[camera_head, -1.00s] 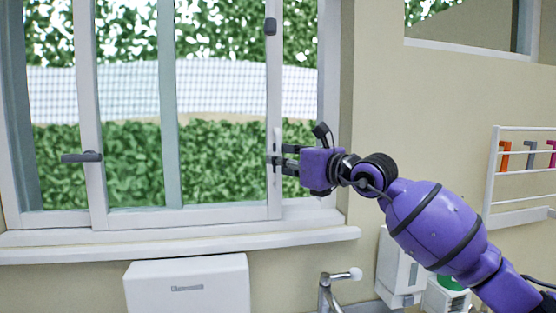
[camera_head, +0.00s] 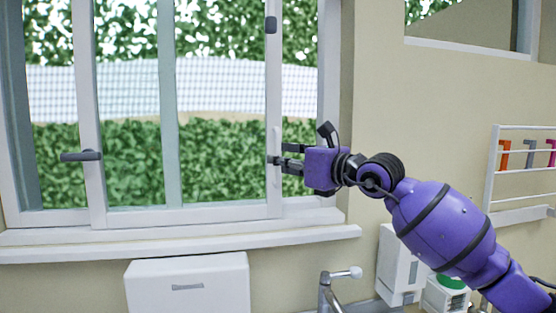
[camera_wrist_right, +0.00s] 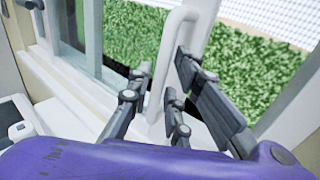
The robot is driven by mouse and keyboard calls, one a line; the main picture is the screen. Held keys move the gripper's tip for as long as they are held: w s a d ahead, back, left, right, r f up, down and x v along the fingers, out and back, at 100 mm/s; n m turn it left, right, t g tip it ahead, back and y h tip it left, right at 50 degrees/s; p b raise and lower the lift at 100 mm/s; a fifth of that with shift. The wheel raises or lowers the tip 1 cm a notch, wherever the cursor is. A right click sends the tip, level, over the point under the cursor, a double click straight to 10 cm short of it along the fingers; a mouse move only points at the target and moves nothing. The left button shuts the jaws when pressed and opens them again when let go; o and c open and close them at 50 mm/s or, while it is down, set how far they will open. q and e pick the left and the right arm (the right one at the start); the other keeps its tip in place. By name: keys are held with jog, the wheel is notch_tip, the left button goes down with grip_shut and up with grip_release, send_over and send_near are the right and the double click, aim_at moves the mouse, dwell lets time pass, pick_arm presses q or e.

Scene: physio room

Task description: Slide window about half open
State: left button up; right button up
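The window (camera_head: 275,100) has white frames and shows a hedge outside. A slim white vertical pull handle (camera_head: 277,143) is on the sash's right upright; it also shows in the right wrist view (camera_wrist_right: 172,55). A strip of outdoors shows between this upright and the right jamb (camera_head: 328,100). My right gripper (camera_head: 272,160) comes in from the right at the handle. In the right wrist view its dark fingers (camera_wrist_right: 160,85) are apart, with the handle's bar between them. I cannot tell whether they touch it. My left gripper is not in view.
A dark lever handle (camera_head: 82,156) sits on the left upright. The sill (camera_head: 180,240) runs below the window. Under it are a white box (camera_head: 188,286) and a tap (camera_head: 335,288). A white rack (camera_head: 522,175) with coloured pieces hangs on the wall at right.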

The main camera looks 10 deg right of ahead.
jog(key=v, duration=1)
jog(key=shift+s+d, duration=0.2)
jog(key=shift+s, duration=0.2)
